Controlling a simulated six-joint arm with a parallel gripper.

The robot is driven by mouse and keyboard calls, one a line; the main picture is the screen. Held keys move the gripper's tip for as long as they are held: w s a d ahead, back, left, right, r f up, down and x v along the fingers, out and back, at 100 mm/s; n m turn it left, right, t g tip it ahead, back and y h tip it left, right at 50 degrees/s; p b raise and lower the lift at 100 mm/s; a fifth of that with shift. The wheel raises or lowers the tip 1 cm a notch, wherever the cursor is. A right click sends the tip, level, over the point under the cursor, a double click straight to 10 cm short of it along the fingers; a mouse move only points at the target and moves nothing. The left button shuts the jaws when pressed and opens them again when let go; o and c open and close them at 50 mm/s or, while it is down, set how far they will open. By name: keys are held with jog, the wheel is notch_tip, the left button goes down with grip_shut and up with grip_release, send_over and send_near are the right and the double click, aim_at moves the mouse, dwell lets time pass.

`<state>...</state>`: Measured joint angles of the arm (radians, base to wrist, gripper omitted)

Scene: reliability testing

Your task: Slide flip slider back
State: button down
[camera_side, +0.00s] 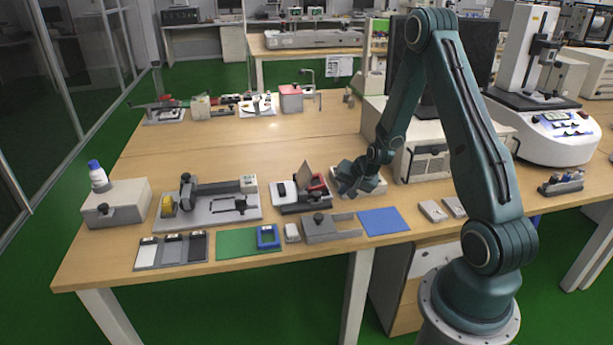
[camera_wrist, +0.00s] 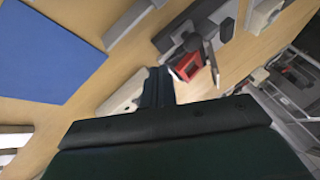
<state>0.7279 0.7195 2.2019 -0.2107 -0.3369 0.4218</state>
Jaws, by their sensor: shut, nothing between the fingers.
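A fixture (camera_side: 298,207) stands near the table's front, left of my gripper, in the side view. It has a black block, a tilted upright plate (camera_side: 303,174) and a red part (camera_side: 318,184). I cannot tell for certain which part is the flip slider. The red part (camera_wrist: 186,66) also shows in the wrist view, just beyond and right of my fingertips. My gripper (camera_side: 346,186) is shut and empty, low over a pale fixture to the right. Its dark fingers (camera_wrist: 157,78) are together in the wrist view. They partly hide the pale surface beneath; contact cannot be told.
A blue mat (camera_side: 383,221) lies in front of my gripper. A grey block fixture (camera_side: 332,230) and a green mat (camera_side: 236,243) lie along the front edge. A larger grey fixture (camera_side: 208,212) stands left. The table's middle behind is mostly clear.

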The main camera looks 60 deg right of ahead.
aim_at(315, 194)
jog(key=w+f, duration=0.2)
jog(key=w, duration=0.1)
jog(key=shift+a+f, duration=0.1)
jog(key=shift+a, duration=0.05)
jog(key=shift+w+a+f, duration=0.1)
jog(key=shift+w+a, duration=0.05)
jog(key=shift+w, duration=0.35)
jog(key=shift+w+a+f, duration=0.1)
jog(key=shift+w, duration=0.4)
jog(key=shift+a, duration=0.1)
jog(key=shift+w+a, duration=3.1)
jog(key=shift+w, duration=0.05)
jog(key=shift+s, duration=0.1)
jog(key=s, duration=0.1)
jog(key=s+d, duration=0.1)
jog(key=s+r, duration=0.1)
jog(key=s, duration=0.1)
jog(key=shift+s+d+r, duration=0.1)
jog(key=shift+d, duration=0.2)
jog(key=v, duration=0.9)
jog(key=shift+r, duration=0.25)
